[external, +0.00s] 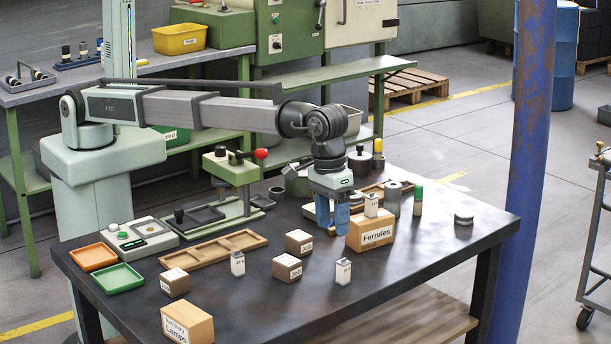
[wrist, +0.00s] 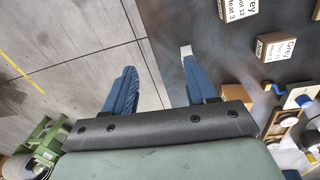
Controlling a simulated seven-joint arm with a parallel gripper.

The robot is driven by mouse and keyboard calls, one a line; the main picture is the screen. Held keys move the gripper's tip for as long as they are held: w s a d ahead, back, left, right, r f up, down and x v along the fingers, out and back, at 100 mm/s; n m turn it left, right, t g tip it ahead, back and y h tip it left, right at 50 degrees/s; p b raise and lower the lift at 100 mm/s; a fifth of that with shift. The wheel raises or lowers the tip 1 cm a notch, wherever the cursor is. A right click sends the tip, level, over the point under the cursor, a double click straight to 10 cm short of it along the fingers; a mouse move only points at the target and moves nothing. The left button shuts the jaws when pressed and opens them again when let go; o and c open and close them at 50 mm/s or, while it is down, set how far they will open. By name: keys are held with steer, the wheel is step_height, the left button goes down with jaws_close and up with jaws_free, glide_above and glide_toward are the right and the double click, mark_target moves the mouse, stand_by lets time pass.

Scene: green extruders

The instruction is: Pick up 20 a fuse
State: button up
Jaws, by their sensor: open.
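Three small white fuse-like blocks show in the external view. One (external: 237,264) stands at the table's middle left. One (external: 343,271) stands near the front edge. One (external: 371,205) is on or just behind the top of the Ferrules box (external: 371,234). Their small markings are too blurred to tell which is 20 A. My gripper (external: 333,226) points down just left of the Ferrules box, its blue fingers low over the table. In the wrist view, my gripper (wrist: 154,82) is open with nothing between its fingers. A small pale patch shows at the right fingertip; I cannot tell what it is.
Small labelled boxes (external: 299,242) stand left of my gripper. A wooden tray (external: 213,249), an orange tray (external: 93,257) and a green tray (external: 118,278) lie further left. A green press (external: 231,167) stands behind. A grey cylinder (external: 392,198) stands right. The table's front right is clear.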

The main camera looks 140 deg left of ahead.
steer(key=n+g, duration=0.1)
steer(key=n, duration=0.1)
glide_above(343, 266)
steer(key=f, duration=0.1)
steer(key=a, duration=0.1)
steer(key=f, duration=0.6)
steer(key=s+f, duration=0.1)
steer(key=f, duration=0.2)
steer(key=shift+s+a+f, duration=0.1)
steer(key=shift+f, duration=2.5)
steer(key=shift+c, duration=0.5)
jaws_close()
steer(key=shift+r, duration=0.1)
